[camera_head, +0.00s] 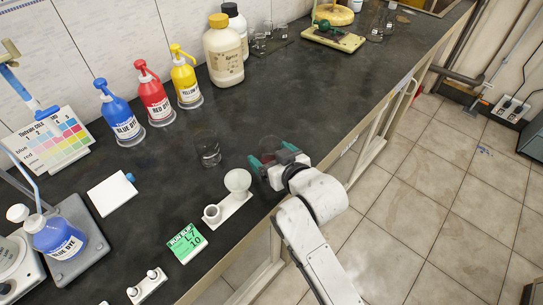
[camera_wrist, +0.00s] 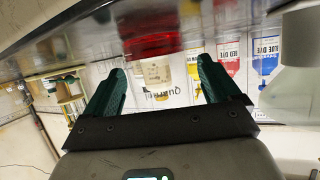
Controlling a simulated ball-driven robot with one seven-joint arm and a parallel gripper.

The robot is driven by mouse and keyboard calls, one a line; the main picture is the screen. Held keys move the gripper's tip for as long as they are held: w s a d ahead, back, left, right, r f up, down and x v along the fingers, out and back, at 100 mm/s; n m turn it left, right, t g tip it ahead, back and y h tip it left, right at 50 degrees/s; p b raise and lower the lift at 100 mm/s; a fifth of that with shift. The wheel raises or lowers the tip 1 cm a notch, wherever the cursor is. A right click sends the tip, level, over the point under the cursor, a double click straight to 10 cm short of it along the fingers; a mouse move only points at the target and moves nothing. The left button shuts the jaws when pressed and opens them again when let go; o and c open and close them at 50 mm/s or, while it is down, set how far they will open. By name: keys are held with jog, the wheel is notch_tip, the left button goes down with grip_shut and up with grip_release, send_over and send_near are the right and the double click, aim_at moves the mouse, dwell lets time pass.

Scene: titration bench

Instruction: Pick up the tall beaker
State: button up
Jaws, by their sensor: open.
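A clear glass vessel with red liquid (camera_wrist: 150,42), apparently the tall beaker, stands just ahead of my gripper in the upside-down wrist view. In the head view it is only a faint reddish glass shape (camera_head: 269,143) by the green fingers. My gripper (camera_head: 272,154) is open, low over the bench's front edge. In the wrist view its fingertips (camera_wrist: 160,66) are apart, with the red liquid centred a little beyond them. I cannot tell whether the glass is between the fingers. Another clear glass beaker (camera_head: 208,153) stands to the left on the bench.
A white holder with a round bowl (camera_head: 238,180) stands close left of my gripper. A green card (camera_head: 187,243) lies farther left. Blue (camera_head: 122,115), red (camera_head: 154,97) and yellow (camera_head: 185,78) dye bottles line the wall. The bench right of the gripper is clear.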

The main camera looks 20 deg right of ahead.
jog(key=c, duration=1.1)
jog(key=shift+r, duration=0.2)
